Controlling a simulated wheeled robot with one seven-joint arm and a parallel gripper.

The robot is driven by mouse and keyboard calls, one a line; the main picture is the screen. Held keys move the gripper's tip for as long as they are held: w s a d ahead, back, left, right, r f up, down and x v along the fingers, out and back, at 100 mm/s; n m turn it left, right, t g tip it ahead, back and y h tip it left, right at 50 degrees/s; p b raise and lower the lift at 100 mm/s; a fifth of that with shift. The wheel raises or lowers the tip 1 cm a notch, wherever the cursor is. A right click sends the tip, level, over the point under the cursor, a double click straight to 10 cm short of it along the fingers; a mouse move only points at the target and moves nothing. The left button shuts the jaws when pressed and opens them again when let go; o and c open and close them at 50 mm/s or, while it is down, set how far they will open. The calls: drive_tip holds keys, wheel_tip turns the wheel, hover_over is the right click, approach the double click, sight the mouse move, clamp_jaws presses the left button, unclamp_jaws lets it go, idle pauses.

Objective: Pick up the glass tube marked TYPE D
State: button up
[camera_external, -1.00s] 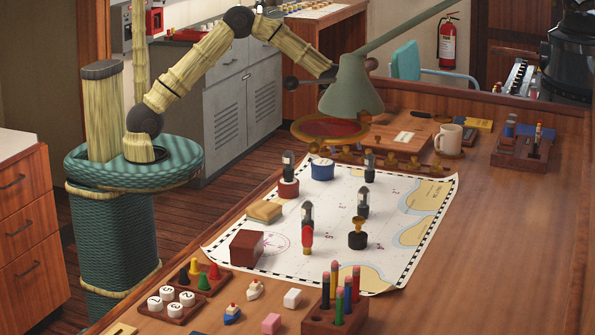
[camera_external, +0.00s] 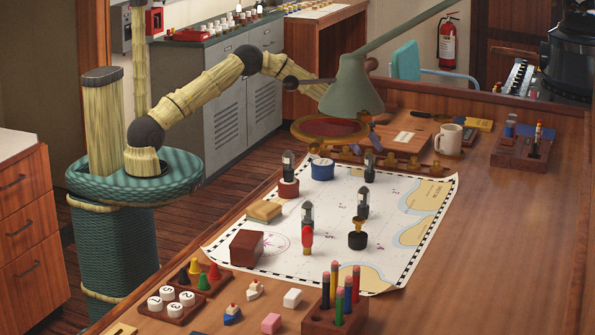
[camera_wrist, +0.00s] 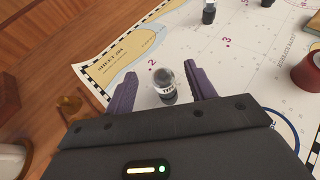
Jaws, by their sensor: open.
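A small glass tube (camera_wrist: 164,88) with a dark base and a white label stands upright on the chart in the wrist view. Its label seems to begin with TYP; the letter after it cannot be read. My gripper (camera_wrist: 160,68) is open, with one purple finger on each side of this tube and gaps showing between. In the outside view my gripper is mostly hidden behind the lamp shade, close to a tube (camera_external: 370,166) at the chart's far edge. Similar tubes stand at the chart's middle (camera_external: 363,203), at its front (camera_external: 307,215) and by the red cylinder (camera_external: 289,161); their labels are unreadable.
The green lamp (camera_external: 350,88) hangs over the far side. A blue round box (camera_external: 322,170), a red cylinder (camera_wrist: 310,72), a dark stamp (camera_external: 357,237) and a brown box (camera_external: 246,248) stand on the chart (camera_external: 400,265). A mug (camera_external: 448,139) stands beyond.

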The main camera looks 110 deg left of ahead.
sight(373, 165)
drive_tip(key=shift+f, duration=0.9)
drive_tip(key=shift+f, duration=0.1)
drive_tip(key=shift+f, duration=0.3)
drive_tip(key=p+x, duration=0.1)
drive_tip(key=x, duration=0.4)
drive_tip(key=shift+f, duration=0.2)
drive_tip(key=c, duration=1)
drive_tip(key=shift+r, duration=0.1)
drive_tip(key=shift+c, duration=0.2)
wheel_tip(373, 165, up, 10)
drive_tip(key=b, duration=0.1)
